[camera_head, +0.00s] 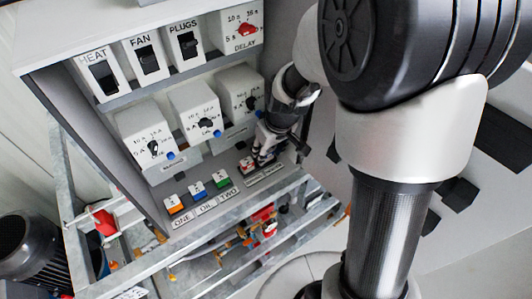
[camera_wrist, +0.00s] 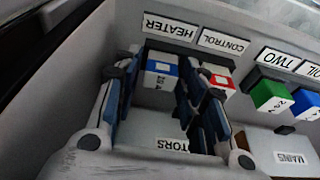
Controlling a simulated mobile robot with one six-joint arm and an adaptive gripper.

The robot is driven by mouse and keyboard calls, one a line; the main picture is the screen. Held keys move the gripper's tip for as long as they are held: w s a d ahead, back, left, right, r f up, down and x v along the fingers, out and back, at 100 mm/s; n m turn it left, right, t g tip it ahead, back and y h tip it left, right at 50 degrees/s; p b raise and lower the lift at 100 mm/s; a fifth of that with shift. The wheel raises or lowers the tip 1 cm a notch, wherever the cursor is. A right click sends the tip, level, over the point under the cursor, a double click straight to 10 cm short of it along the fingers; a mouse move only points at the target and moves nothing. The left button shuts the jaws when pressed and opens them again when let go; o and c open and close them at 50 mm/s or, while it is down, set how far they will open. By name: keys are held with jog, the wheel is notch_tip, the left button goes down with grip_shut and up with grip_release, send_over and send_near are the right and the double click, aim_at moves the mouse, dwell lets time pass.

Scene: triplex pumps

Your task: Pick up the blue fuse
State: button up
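A fuse with a blue edge and white face (camera_wrist: 162,70) sits below the HEATER label in the wrist view. My gripper (camera_wrist: 168,88) has one finger on each side of it; the fingers are apart, with visible room beside the fuse. I cannot tell if either finger touches it. In the head view my gripper (camera_head: 262,156) is at the right end of the fuse row and hides this fuse. Another blue fuse (camera_head: 197,190) sits above the OIL label, also at the right edge of the wrist view (camera_wrist: 306,106).
A red fuse (camera_wrist: 218,80) is close beside my right-hand finger. A green fuse (camera_head: 221,179) and an orange fuse (camera_head: 174,204) sit farther along the row. Dial boxes (camera_head: 196,110) stand on the panel above. A metal frame (camera_head: 240,253) with pump parts lies below.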

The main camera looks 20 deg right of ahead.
jog(key=shift+f, duration=0.1)
jog(key=c, duration=0.7)
